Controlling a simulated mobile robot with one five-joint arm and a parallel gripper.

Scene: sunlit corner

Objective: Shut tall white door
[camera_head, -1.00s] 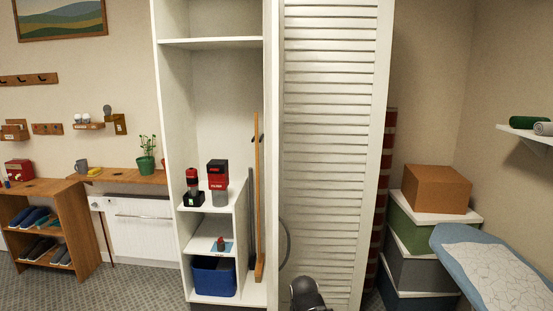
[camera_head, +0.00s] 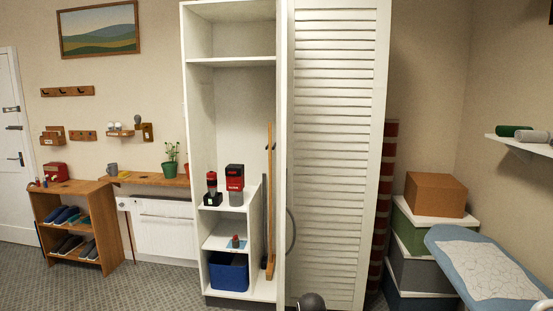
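The tall white door (camera_head: 336,150) is a louvred panel on the tall white cabinet (camera_head: 193,150). It stands open at the cabinet's right side, so the shelves inside show. A curved grey handle (camera_head: 291,232) sits low near the door's left edge. A dark rounded part of my arm (camera_head: 311,301) shows at the bottom edge, in front of the door's lower part. No gripper fingers show, and I cannot see any contact with the door.
The cabinet holds a blue bin (camera_head: 228,272), a red-and-black canister (camera_head: 235,178) and a wooden pole (camera_head: 270,205). Stacked boxes (camera_head: 432,195) and an ironing board (camera_head: 487,268) stand at right. A shoe rack (camera_head: 78,230) stands at left. Carpet is clear before the low white unit.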

